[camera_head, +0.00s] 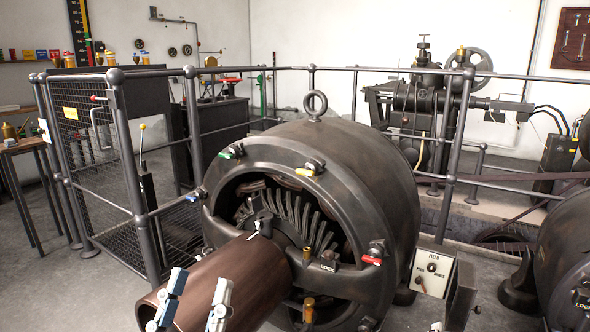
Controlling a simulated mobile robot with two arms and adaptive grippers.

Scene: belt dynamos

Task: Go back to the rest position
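My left gripper (199,284) shows at the bottom left. Its two pale grey and blue fingers stand apart with nothing between them. In the picture they overlap the near end of the brown drum (250,275) of the big dynamo (345,170); I cannot tell whether they touch it. The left arm behind the fingers is out of frame. My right gripper is not clearly in view; a tiny pale bit at the bottom edge, right of centre, is too small to identify.
A field switch box (432,270) stands right of the dynamo. A second dynamo (568,260) is at the right edge. A mesh cage (95,165) and railings (345,68) stand behind. A wooden side table (22,146) is at the left. The floor at lower left is clear.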

